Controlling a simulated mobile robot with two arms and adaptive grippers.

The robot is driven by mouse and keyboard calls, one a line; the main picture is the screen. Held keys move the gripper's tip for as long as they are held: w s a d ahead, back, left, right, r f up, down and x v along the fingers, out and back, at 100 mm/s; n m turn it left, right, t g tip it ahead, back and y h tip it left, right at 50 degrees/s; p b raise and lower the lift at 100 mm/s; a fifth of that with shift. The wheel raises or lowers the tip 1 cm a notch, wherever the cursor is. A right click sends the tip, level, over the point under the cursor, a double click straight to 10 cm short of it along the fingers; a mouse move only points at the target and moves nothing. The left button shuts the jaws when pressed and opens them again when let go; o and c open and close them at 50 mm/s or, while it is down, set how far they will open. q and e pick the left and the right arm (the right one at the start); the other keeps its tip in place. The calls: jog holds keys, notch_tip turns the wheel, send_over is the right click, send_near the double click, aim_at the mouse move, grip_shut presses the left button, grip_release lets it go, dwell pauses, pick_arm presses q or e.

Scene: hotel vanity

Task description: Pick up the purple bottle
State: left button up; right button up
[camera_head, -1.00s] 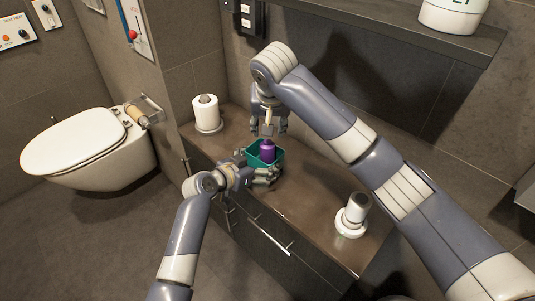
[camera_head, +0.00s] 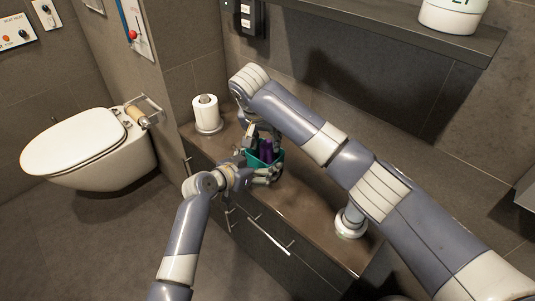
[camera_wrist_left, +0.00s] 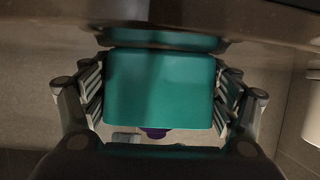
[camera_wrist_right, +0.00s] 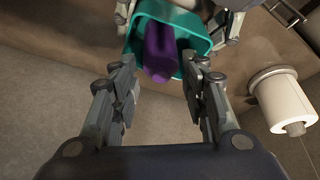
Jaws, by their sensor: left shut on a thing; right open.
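The purple bottle (camera_head: 266,151) stands inside a teal open box on the counter. In the right wrist view the bottle (camera_wrist_right: 160,52) leans within the teal box (camera_wrist_right: 199,40). My left gripper (camera_head: 262,172) is shut on the teal box, with its fingers on both sides of the box (camera_wrist_left: 160,90) in the left wrist view. My right gripper (camera_wrist_right: 163,75) is open, its fingers pointing at the bottle from above, apart from it or just at its near end. Its fingers partly hide the box in the head view.
A toilet roll on a holder (camera_head: 206,113) stands at the counter's left end; it also shows in the right wrist view (camera_wrist_right: 283,99). A white round-based item (camera_head: 349,222) stands at the right, partly behind my right arm. A shelf (camera_head: 420,30) hangs above.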

aim_at(266, 143)
pick_arm(q)
jog(key=shift+f, duration=0.1)
pick_arm(e)
jog(key=shift+x, duration=1.85)
jog(key=c, duration=0.7)
jog(key=shift+c, duration=0.2)
notch_tip(266, 143, up, 10)
jog(key=shift+r, duration=0.1)
pick_arm(q)
jog(key=o, duration=1)
jog(key=shift+o, duration=0.2)
